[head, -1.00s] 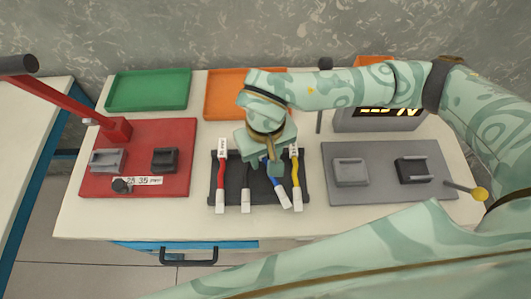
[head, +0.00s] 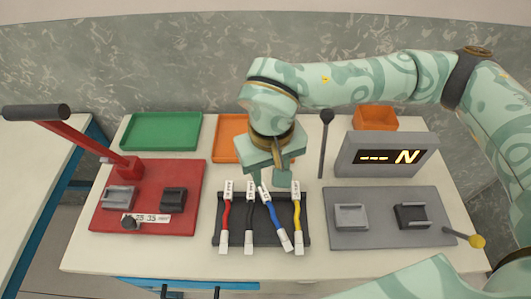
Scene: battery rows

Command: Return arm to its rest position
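My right arm comes in from the right, and its pale green gripper (head: 269,178) hangs just above the far edge of the black cable tray (head: 235,240). Its fingers look apart, with nothing seen between them. In the tray lie a red cable (head: 226,213), a black cable (head: 250,215), a blue cable (head: 272,217) and a yellow cable (head: 297,212), all with white labels and ends. The blue cable lies slanted, its near end towards the yellow one. My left gripper is not in view.
A red press base (head: 190,190) with a raised lever (head: 80,140) stands at left. A grey plate (head: 380,235) and a display box (head: 420,140) are at right. Green (head: 190,120) and orange (head: 225,145) trays lie behind, with an orange bin (head: 375,119) and an upright dark post (head: 325,145).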

